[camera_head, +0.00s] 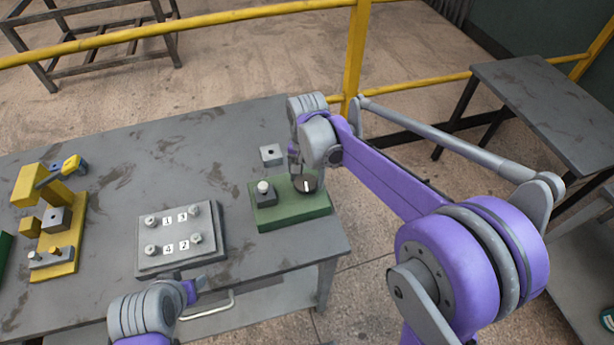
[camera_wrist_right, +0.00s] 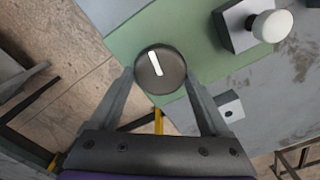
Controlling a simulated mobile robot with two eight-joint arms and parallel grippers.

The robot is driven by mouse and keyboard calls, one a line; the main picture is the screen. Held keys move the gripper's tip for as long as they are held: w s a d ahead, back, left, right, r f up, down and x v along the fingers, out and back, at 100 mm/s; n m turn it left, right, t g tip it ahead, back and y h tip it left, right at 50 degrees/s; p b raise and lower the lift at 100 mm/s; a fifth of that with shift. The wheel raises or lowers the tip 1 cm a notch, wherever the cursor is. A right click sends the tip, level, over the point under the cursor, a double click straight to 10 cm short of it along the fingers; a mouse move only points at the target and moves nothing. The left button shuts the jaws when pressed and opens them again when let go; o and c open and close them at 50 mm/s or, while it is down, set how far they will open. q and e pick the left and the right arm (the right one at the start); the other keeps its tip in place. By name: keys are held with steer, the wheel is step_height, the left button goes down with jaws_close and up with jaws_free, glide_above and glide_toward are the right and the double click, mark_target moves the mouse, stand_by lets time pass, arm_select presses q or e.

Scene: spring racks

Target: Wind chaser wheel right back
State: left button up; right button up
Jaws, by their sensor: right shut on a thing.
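The dark round wheel (camera_head: 306,184) with a white line on its face sits on the green base (camera_head: 298,210) near the table's right end. My right gripper (camera_head: 299,168) is over it from behind. In the right wrist view the wheel (camera_wrist_right: 161,70) lies between the two fingertips, which are shut on its sides. Its white line is tilted slightly, the upper end leaning left. A white knob on a dark block (camera_head: 264,193) stands on the left of the same base. My left gripper (camera_head: 196,287) is low at the table's front edge, away from the wheel; its fingers are unclear.
A small grey block (camera_head: 271,155) sits just behind the green base. A grey panel with numbered labels and several knobs (camera_head: 180,263) lies to the left, and a yellow fixture (camera_head: 60,255) stands farther left. A yellow rail (camera_head: 356,50) runs behind the table.

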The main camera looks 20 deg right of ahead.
mark_target(304, 181)
steer(key=n, duration=0.4)
steer(key=shift+a+b, duration=0.1)
steer(key=shift+b, duration=0.3)
steer(key=n, duration=0.5)
steer(key=shift+a+n+b, duration=0.15)
steer(key=shift+n+b, duration=0.2)
steer(key=shift+n, duration=0.05)
steer(key=n, duration=0.4)
steer(key=shift+a+n, duration=0.1)
steer(key=shift+n, duration=0.2)
arm_select(q)
steer(key=shift+s+f+b, duration=0.2)
steer(key=shift+s+f, duration=0.1)
steer(key=shift+f, duration=0.5)
steer(key=shift+s+f+b, duration=0.2)
steer(key=shift+s+f, duration=0.05)
steer(key=shift+f, duration=0.5)
arm_select(e)
steer(key=shift+s+n, duration=0.1)
steer(key=shift+n, duration=2.2)
steer(key=o, duration=1.2)
arm_select(q)
steer(key=shift+w+r+p, duration=0.15)
steer(key=shift+r+p, duration=0.2)
steer(key=shift+r, duration=0.1)
arm_select(e)
step_height(304, 181, up, 11)
